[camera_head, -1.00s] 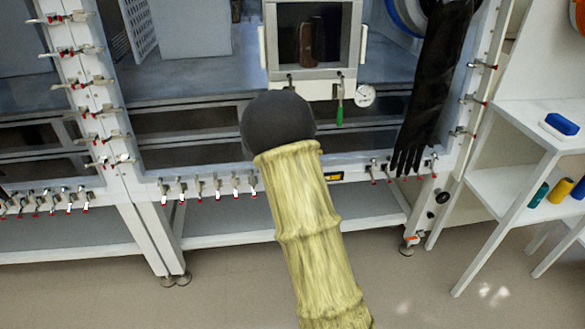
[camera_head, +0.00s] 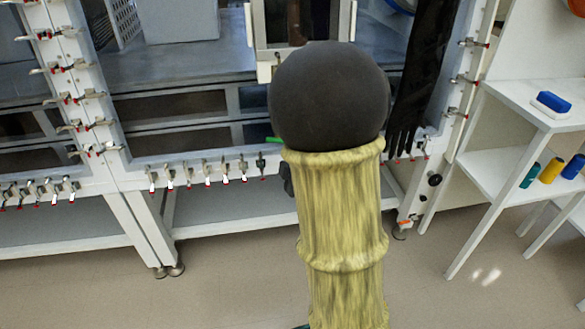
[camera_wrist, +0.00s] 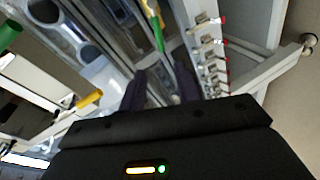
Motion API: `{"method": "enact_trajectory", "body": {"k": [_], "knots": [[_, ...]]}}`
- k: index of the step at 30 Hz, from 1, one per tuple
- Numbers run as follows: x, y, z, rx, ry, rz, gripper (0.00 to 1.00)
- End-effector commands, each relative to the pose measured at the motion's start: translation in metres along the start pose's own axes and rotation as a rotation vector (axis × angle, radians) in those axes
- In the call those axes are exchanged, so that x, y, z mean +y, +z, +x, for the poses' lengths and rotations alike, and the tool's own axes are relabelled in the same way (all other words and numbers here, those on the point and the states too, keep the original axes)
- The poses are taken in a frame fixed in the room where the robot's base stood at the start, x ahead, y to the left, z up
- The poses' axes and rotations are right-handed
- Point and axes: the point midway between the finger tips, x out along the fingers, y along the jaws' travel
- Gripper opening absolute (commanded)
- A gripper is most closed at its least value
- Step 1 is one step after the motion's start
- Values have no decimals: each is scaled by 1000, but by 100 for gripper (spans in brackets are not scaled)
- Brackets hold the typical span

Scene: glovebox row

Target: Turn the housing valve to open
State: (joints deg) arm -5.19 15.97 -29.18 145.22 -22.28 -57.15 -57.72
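A green lever (camera_wrist: 158,36) with a yellowish upper end, which looks like the valve handle, shows in the wrist view just beyond my gripper (camera_wrist: 161,80). My gripper's two dark fingers are apart, with the lever's lower end in line with the space between them. I cannot tell whether they touch it. In the head view my dark round wrist part and yellow sleeve hide the gripper and most of the valve area. A small green piece (camera_head: 275,140) shows at the left of my arm there; I cannot tell whether it is the lever.
The glovebox front has a small window box (camera_head: 252,30) and a row of toggle clamps (camera_head: 207,172) along its lower edge. A long black glove (camera_head: 412,95) hangs at the right. A white shelf (camera_head: 515,100) stands further right. The floor in front is clear.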

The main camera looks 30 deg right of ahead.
Motion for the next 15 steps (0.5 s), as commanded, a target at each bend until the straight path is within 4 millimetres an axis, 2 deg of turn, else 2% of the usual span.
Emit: {"method": "enact_trajectory", "body": {"k": [15], "knots": [[-3,2,-20,1,3,1,33]]}}
